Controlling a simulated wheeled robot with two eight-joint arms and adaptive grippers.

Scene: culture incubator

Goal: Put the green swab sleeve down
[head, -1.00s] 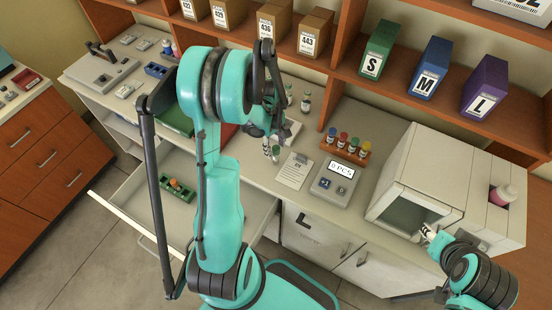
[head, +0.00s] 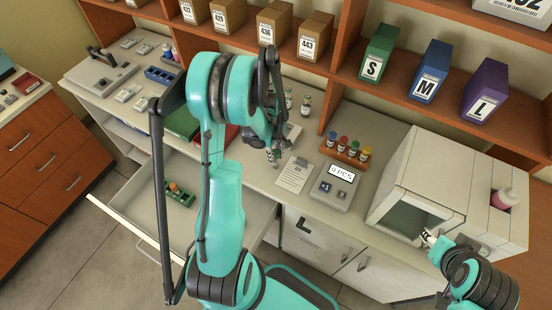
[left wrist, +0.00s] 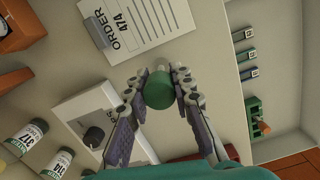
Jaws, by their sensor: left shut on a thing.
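My left gripper (head: 273,157) is over the counter, beside the order clipboard (head: 294,174). In the left wrist view the left gripper (left wrist: 160,88) is shut on the green swab sleeve (left wrist: 160,91), whose round green end shows between the fingers. The rest of the sleeve is hidden, and I cannot tell whether it touches the counter. The clipboard sheet (left wrist: 138,25) lies just beyond it in that view. My right gripper (head: 430,238) is at the incubator opening at the right; its finger state is unclear.
A counting device (head: 335,187) and a rack of coloured-cap vials (head: 346,150) stand right of the clipboard. Capped vials (left wrist: 60,160) and a white device (left wrist: 92,115) are close to the left gripper. An open drawer (head: 130,205) holds a green rack (head: 180,196).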

